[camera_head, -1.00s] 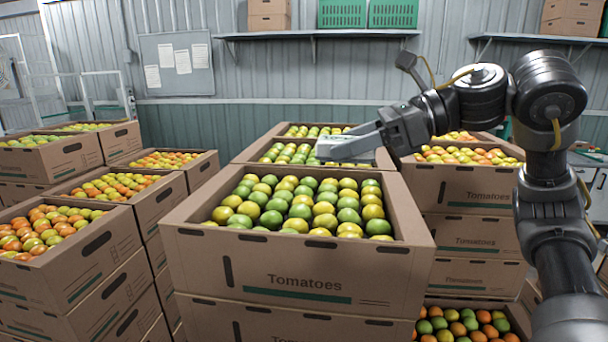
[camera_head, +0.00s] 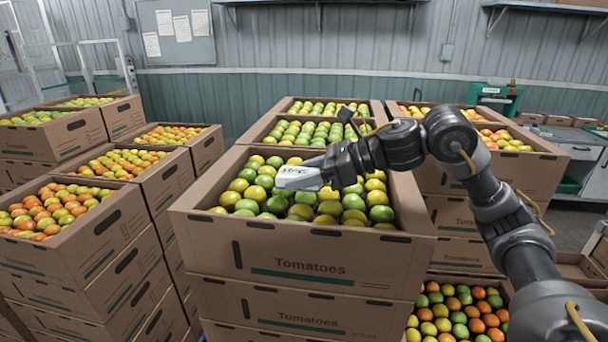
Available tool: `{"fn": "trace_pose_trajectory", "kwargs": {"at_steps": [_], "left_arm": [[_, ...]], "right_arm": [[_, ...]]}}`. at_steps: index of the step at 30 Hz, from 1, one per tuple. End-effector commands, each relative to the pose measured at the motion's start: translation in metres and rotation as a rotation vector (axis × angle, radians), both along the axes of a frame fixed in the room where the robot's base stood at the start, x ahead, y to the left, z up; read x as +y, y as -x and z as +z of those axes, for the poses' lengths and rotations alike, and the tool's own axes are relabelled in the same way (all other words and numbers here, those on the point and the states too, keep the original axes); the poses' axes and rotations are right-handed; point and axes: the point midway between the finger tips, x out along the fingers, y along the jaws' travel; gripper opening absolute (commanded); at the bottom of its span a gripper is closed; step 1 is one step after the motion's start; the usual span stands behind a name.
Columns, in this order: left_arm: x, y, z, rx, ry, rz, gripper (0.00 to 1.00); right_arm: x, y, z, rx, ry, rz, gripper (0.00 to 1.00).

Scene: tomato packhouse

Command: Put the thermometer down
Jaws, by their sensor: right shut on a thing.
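The thermometer (camera_head: 297,178) is a small whitish device with a display. It is held at the tip of my right gripper (camera_head: 318,172), which is shut on it. Both are over the front middle tomato crate (camera_head: 305,265), a brown box of green and yellow tomatoes. The thermometer appears just above the fruit or touching it; I cannot tell which. Its far end and the fingertips are partly hidden. My left gripper is not in view.
Stacked crates stand on the left (camera_head: 45,245) and behind the middle crate. Another stack (camera_head: 462,215) stands at the right, with an open crate of mixed tomatoes low in front. A grey bench (camera_head: 565,135) with a green device (camera_head: 495,97) is at the far right.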

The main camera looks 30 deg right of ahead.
Motion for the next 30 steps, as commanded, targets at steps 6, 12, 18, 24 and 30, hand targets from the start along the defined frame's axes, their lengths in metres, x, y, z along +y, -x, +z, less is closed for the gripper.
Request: {"fn": "trace_pose_trajectory", "kwargs": {"at_steps": [6, 12, 18, 24, 30], "left_arm": [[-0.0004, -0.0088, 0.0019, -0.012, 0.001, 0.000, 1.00], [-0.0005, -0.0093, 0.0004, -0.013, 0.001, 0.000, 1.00], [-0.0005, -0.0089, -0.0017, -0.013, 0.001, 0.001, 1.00], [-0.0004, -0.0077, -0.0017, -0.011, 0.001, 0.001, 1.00], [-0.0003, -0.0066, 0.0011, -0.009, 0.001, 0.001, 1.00]], "right_arm": [[0.0000, 0.0005, -0.0074, -0.003, 0.000, 0.000, 0.20], [0.0002, 0.0005, -0.0087, -0.002, 0.001, 0.000, 0.20], [0.0001, 0.0005, -0.0107, -0.001, 0.000, 0.000, 0.61], [0.0002, 0.0005, -0.0106, -0.001, 0.000, 0.000, 0.71], [0.0002, 0.0005, -0.0077, -0.001, 0.000, 0.000, 0.71]]}}
